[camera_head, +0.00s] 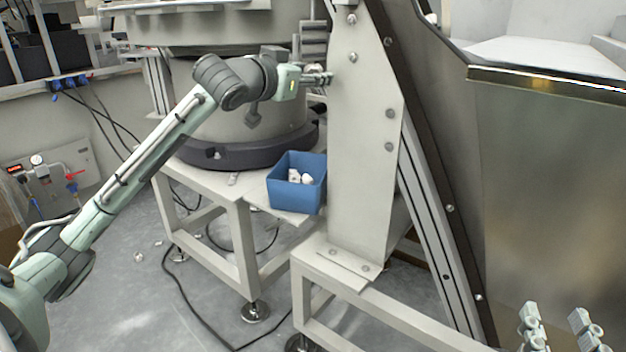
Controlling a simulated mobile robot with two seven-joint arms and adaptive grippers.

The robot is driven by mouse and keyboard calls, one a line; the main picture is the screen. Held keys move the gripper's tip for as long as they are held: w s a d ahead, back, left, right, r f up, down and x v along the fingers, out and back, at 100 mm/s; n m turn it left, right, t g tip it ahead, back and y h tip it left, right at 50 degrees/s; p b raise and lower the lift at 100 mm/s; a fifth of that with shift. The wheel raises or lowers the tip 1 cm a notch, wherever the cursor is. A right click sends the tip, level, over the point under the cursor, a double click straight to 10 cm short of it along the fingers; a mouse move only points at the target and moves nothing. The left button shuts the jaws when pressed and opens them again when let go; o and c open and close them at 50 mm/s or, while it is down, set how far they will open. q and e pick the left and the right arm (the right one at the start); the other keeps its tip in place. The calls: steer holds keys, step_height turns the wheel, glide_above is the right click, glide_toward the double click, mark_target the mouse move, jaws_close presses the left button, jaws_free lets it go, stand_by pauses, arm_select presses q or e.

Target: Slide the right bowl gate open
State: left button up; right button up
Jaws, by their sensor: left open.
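A large round bowl feeder (215,22) stands on a dark ring base at the upper middle. A small grey slatted part (313,42) sits between the bowl and a tall grey upright plate; I cannot tell whether it is the bowl gate. My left arm reaches up from the lower left. My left gripper (326,79) is open, beside the left edge of the upright plate, just below the slatted part. Its fingertips overlap the plate's edge, and contact is unclear. My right gripper (557,316) shows only its two spread fingers at the bottom right, open and empty.
A blue bin (297,182) with small white parts stands on a shelf below the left gripper. The upright plate (362,150) and a slanted conveyor frame (440,230) bound the space rightward. A big metal hopper (555,180) fills the right side.

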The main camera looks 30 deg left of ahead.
arm_select(q)
steer(key=s+d+f+g+p, duration=0.1)
steer(key=d+f+g+p, duration=0.1)
steer(key=f, duration=0.9)
steer(key=s+d+f+g+p, duration=0.2)
steer(key=f+p, duration=0.1)
steer(key=f, duration=0.8)
steer(key=shift+s+f+m+g, duration=0.15)
steer(key=shift+f+m+g, duration=0.15)
steer(key=shift+m, duration=0.1)
arm_select(e)
steer(key=shift+s+r, duration=0.1)
steer(key=shift+r, duration=2.75)
